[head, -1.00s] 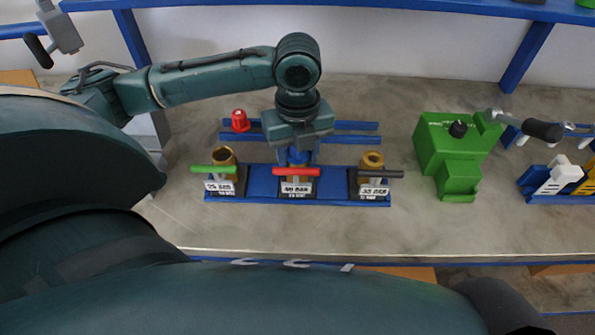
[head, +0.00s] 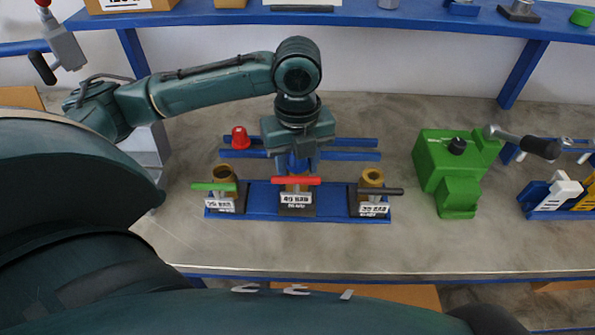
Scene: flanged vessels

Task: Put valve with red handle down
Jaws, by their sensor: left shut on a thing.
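The valve with the red handle (head: 297,181) stands upright at the middle place of the blue rack (head: 333,208). Its white label reads 40 BAR. My left gripper (head: 299,165) points down from above and is shut on the valve's top, which the jaws hide. I cannot tell whether the valve's dark base touches the rack or hangs just above it. My right gripper is not in view.
A valve with a green handle (head: 214,186) stands left of it, one with a black handle (head: 378,191) right. Behind are blue rails (head: 345,156) and a red cap (head: 240,138). A green block (head: 448,170) stands right. The bench front is bare.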

